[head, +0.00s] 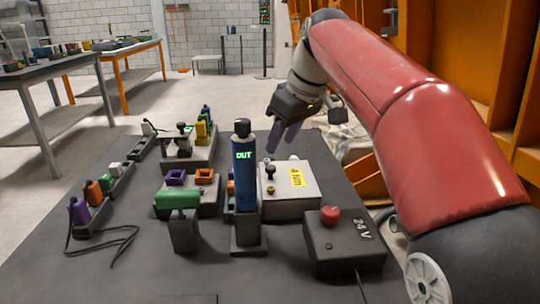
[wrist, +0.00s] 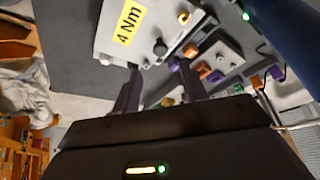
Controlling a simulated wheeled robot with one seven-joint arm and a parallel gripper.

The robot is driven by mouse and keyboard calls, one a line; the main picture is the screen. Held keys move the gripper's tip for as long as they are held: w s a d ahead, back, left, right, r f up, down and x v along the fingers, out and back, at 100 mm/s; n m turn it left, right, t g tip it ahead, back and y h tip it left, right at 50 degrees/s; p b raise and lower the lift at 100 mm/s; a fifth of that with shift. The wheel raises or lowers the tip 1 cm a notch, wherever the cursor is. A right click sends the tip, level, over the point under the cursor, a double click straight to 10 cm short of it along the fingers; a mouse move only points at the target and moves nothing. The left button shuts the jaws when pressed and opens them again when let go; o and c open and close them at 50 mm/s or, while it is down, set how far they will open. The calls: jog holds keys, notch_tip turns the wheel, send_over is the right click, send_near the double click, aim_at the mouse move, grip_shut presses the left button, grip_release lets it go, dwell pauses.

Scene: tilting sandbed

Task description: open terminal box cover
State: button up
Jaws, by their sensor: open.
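A light grey box (head: 291,190) with a yellow "4 Nm" label stands on the dark table, right of the middle in the head view. It looks like the terminal box. Its top cover (wrist: 117,27) shows in the wrist view and looks closed. A small black knob (wrist: 160,47) stands on the cover. My gripper (head: 281,140) has two purple fingers and hangs above the far side of the box. In the wrist view, my gripper (wrist: 157,84) is open and nothing is between its fingers. The fingers appear apart from the knob.
A blue cylindrical tool (head: 244,175) reading "OUT" stands upright left of the box. A dark box (head: 343,250) with a red button and "24 V" is in front right. A green-handled object (head: 178,200) and connector blocks (head: 190,190) stand left.

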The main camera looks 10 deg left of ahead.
aim_at(271, 167)
jog(key=b+x, duration=0.1)
jog(key=x, duration=0.6)
jog(key=shift+s+d, duration=0.1)
jog(key=shift+s, duration=0.05)
grip_shut()
